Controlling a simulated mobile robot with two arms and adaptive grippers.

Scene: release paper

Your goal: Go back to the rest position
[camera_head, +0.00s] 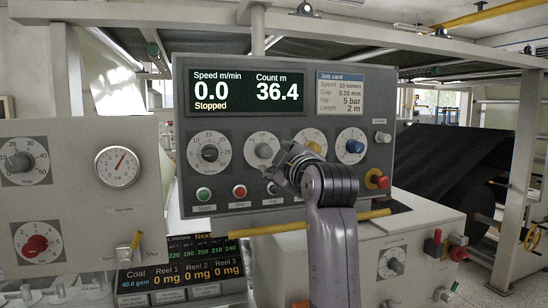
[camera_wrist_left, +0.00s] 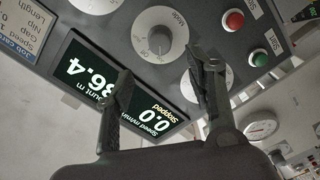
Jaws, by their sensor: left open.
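My left gripper (camera_head: 288,168) is in front of the grey control panel (camera_head: 226,127), near its lower middle, with my arm rising from below. In the left wrist view my left gripper (camera_wrist_left: 163,68) is open. Its two dark fingers stand apart, with nothing seen between them but the panel behind, which appears upside down. A finger partly covers a white dial there. Whether the fingers touch the panel cannot be told. My right gripper is not in view.
The panel display (camera_head: 247,92) reads 0.0, Stopped, and 36.4. Below are dials, a green button (camera_head: 203,195), a red button (camera_head: 240,191) and a red mushroom knob (camera_head: 377,179). A yellow bar (camera_head: 320,222) runs under the panel. A gauge cabinet (camera_head: 80,215) stands left.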

